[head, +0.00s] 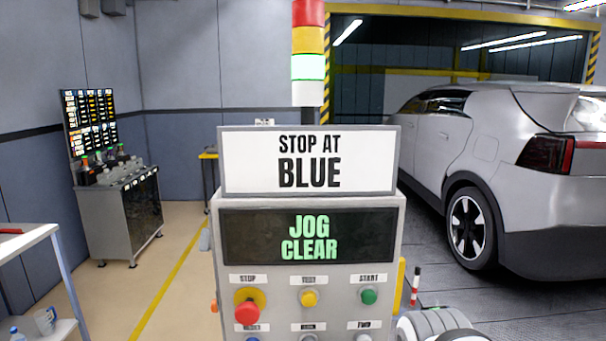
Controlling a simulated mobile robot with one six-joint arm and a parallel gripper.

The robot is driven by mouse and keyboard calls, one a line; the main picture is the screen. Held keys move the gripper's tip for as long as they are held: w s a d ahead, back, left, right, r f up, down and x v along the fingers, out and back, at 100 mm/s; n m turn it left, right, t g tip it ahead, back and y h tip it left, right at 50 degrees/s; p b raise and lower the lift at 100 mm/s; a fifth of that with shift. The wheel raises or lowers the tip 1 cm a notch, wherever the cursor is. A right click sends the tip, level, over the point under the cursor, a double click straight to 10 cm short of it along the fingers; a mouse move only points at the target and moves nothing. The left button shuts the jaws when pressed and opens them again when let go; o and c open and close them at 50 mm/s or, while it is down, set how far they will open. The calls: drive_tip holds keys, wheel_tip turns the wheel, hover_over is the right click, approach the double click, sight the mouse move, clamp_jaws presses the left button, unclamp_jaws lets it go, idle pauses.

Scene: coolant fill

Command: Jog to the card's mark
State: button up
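A white card (308,161) reading "STOP AT BLUE" stands on top of a grey control box. The dark screen (306,236) below it reads "JOG CLEAR" in green. Under the screen are a red stop button (247,312) on a yellow ring, a yellow button (309,298) and a green button (369,296) labelled START. A lower row of labels is cut by the bottom edge; the right one (363,325) reads FWD, and its button is hardly seen. My gripper is not in view; white rounded parts at the bottom right look like my arm.
A stack light (308,66) above the card glows pale green-white at its lower section. A silver car (500,170) stands at the right. A grey cabinet (125,215) with bottles is at the left, and a white table (30,240) is nearer. Floor between them is open.

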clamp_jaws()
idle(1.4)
